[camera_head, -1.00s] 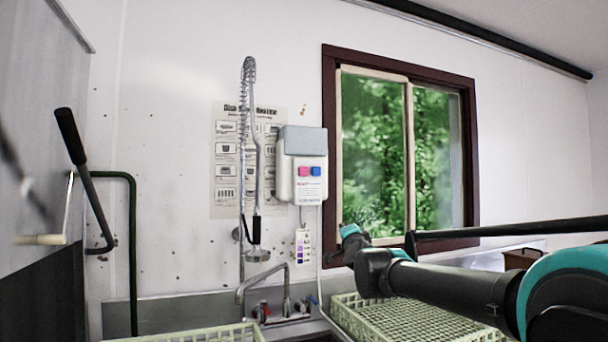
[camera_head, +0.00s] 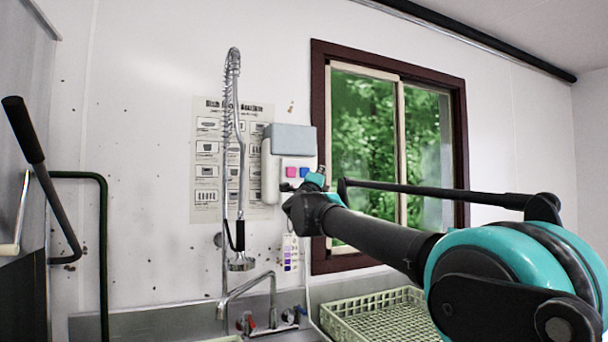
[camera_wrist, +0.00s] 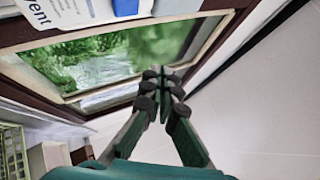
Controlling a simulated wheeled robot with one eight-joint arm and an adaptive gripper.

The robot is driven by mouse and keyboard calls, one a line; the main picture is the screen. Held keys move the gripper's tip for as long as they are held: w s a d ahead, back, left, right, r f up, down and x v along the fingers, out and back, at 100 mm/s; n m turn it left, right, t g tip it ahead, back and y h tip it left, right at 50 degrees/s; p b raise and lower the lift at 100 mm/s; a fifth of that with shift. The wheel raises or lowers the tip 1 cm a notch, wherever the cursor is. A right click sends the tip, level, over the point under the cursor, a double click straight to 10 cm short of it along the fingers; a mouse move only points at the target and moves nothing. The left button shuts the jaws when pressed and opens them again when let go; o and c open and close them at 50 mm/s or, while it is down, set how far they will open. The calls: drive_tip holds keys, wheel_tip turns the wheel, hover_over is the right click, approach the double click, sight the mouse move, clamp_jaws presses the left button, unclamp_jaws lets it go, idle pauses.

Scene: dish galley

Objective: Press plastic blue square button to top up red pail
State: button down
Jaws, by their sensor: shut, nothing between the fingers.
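The blue square button (camera_head: 304,172) is on the front of a white wall dispenser (camera_head: 274,180) with a grey top, right of a pink button (camera_head: 291,172). My gripper (camera_head: 286,187) is in front of the dispenser's lower part, just below the buttons, and my wrist hides much of that part. In the wrist view my gripper (camera_wrist: 160,80) is shut with nothing between its fingertips. White surfaces and a blue patch (camera_wrist: 125,7) show at that view's top edge; I cannot tell whether the patch is the button. No red pail shows in either view.
A brown-framed window (camera_head: 318,100) is right of the dispenser. A hanging spray hose (camera_head: 240,150) and a poster (camera_head: 207,150) are to its left. A faucet (camera_head: 250,285) and a pale green rack (camera_head: 345,318) are below. Dark and green bent handles stand at far left.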

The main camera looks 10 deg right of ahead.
sight(305, 172)
drive_tip(key=shift+w, duration=0.1)
drive_tip(key=w+a, duration=0.2)
drive_tip(key=w, duration=0.6)
drive_tip(key=shift+a, duration=0.3)
drive_tip(key=shift+w, duration=0.2)
idle(1.1)
drive_tip(key=shift+w+a, duration=0.15)
drive_tip(key=shift+w, duration=0.1)
drive_tip(key=shift+w+a, duration=0.25)
drive_tip(key=shift+w, duration=0.45)
idle(1.5)
drive_tip(key=shift+s+d, duration=0.2)
drive_tip(key=shift+s, duration=0.35)
drive_tip(key=shift+s+d, duration=0.15)
drive_tip(key=shift+s, duration=0.4)
drive_tip(key=shift+w, duration=0.1)
drive_tip(key=shift+w+a, duration=0.1)
drive_tip(key=shift+w, duration=0.2)
